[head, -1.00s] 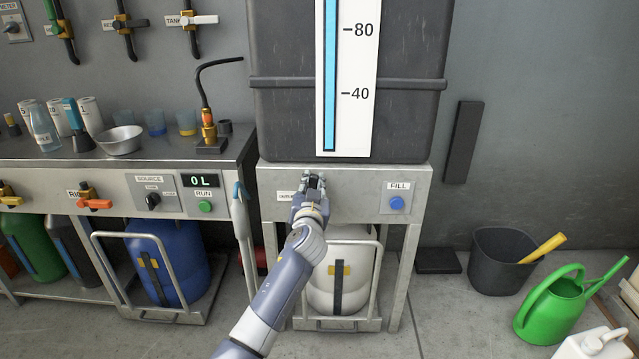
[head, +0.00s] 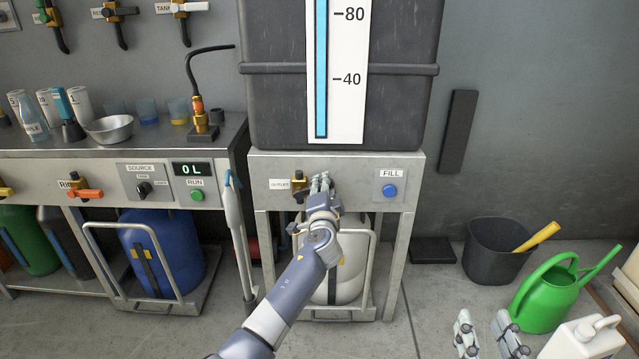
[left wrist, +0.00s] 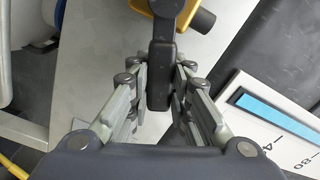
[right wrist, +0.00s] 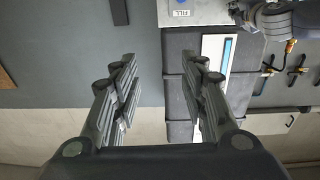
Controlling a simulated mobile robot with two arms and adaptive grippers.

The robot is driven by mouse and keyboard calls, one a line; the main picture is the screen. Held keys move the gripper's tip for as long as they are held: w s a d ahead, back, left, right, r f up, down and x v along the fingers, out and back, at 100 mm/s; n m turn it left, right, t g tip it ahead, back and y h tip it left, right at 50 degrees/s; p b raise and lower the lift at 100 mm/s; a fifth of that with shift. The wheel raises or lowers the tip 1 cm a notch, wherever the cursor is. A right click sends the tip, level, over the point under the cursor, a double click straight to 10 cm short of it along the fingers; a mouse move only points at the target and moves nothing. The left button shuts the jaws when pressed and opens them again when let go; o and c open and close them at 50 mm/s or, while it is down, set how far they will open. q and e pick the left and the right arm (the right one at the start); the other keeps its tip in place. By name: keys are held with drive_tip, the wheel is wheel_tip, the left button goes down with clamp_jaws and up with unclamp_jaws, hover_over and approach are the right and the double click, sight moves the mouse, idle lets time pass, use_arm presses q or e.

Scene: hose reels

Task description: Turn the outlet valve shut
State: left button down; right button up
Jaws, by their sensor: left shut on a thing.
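The outlet valve (head: 298,184) is a brass body on the steel front panel under the tank, just right of the OUTLET label (head: 280,184). My left gripper (head: 321,180) is right of the brass body and hides most of the handle in the head view. In the left wrist view, the dark valve handle (left wrist: 161,62) sits between its fingers (left wrist: 160,75), which are shut on it; the brass body (left wrist: 182,8) shows at the top edge. My right gripper (head: 487,320) is low at the right, open and empty; its spread fingers (right wrist: 158,70) show in the right wrist view.
A dark tank (head: 405,110) with a blue level gauge stands above the panel. A blue FILL button (head: 390,191) is to the right. A white canister (head: 350,262) stands in a frame below. A black bin (head: 490,262) and green watering can (head: 552,300) stand right.

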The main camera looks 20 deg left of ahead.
use_arm(q)
drive_tip(key=f+m, duration=0.1)
drive_tip(key=m, duration=0.1)
drive_tip(key=shift+d+f+m, duration=0.25)
drive_tip(key=shift+f+m, duration=0.05)
drive_tip(key=shift+f, duration=0.05)
drive_tip(key=shift+f+m, duration=0.65)
drive_tip(key=shift+m, duration=0.45)
use_arm(e)
drive_tip(key=shift+s+a+r+t, duration=0.15)
drive_tip(key=shift+r+t, duration=0.65)
drive_tip(key=shift+r, duration=0.6)
drive_tip(key=shift+y, duration=0.3)
use_arm(q)
drive_tip(key=c, duration=1.4)
unclamp_jaws()
drive_tip(key=shift+c, duration=0.2)
drive_tip(key=shift+w, duration=0.1)
use_arm(e)
drive_tip(key=shift+r, duration=0.1)
use_arm(q)
drive_tip(key=v, duration=1.2)
